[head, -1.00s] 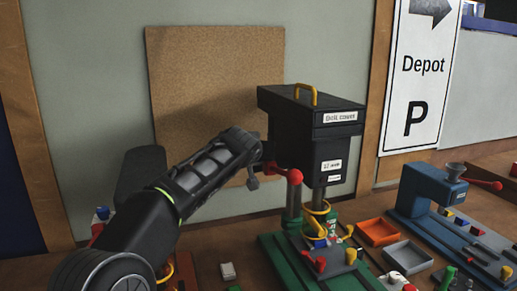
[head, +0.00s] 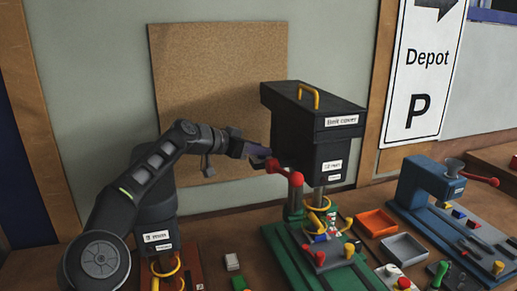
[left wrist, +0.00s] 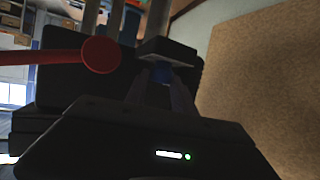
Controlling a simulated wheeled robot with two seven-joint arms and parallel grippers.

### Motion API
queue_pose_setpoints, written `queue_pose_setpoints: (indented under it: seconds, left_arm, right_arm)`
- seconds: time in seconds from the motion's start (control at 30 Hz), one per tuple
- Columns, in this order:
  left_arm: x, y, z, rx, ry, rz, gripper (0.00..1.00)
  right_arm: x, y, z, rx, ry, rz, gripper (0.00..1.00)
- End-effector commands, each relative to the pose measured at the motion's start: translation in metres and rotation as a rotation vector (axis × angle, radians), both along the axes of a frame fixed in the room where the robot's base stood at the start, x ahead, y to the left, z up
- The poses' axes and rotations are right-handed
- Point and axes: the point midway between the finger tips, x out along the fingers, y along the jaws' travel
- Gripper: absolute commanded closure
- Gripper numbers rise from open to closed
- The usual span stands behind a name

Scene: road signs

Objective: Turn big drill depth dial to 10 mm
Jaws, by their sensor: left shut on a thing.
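The big drill (head: 318,125) has a black head, a yellow handle on its belt cover and a green base (head: 312,268). A red-knobbed lever (head: 290,174) sticks out at its left side. My left gripper (head: 262,155) is at the left side of the drill head, just above the lever. In the left wrist view its fingers are shut on a small dark part with some blue (left wrist: 163,60), close against the black head (left wrist: 60,75); I take it for the depth dial. Its scale and setting cannot be read. My right gripper is not in view.
The red lever knob (left wrist: 100,55) is close beside the fingers in the left wrist view. A dark machine with a yellow ring (head: 165,265) stands behind my left arm. Orange (head: 377,222) and grey (head: 403,247) trays and a blue drill (head: 430,180) are at the right.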

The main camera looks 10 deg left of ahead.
Motion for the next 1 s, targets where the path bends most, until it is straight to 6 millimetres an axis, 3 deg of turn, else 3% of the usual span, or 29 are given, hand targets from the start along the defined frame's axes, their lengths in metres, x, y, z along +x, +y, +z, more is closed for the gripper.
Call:
queue_pose_setpoints:
  seconds: [0.77,0.8,1.0]
  left_arm:
    - [0.0009,0.0006,-0.0029,0.005,0.005,-0.089,1.00]
    - [0.0009,0.0006,-0.0029,0.005,0.005,-0.089,0.66]
    - [0.0010,0.0006,-0.0020,0.004,0.004,-0.088,0.50]
  right_arm:
    - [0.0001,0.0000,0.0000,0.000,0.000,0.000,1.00]
    - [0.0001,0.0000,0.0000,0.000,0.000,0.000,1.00]
    - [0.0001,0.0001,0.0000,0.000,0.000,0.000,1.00]
